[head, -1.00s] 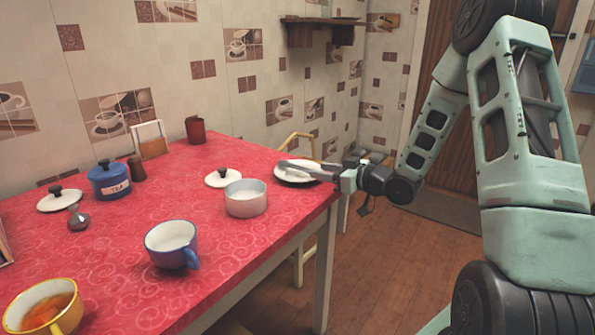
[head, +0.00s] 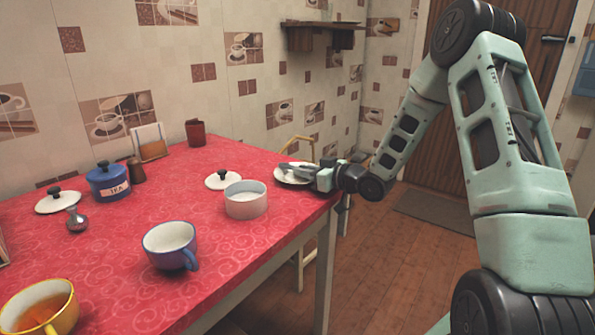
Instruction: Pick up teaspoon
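My gripper (head: 308,171) is low over a white plate (head: 283,179) at the right end of the red table, and its fingers overlap the plate in the head view. I cannot tell whether the fingers touch the plate or how far apart they are. No teaspoon can be made out clearly; one on the plate could be hidden behind the fingers or too small to tell.
A white pot (head: 246,199) and a white lid (head: 223,180) stand left of the plate. The table's middle front (head: 130,290) is clear.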

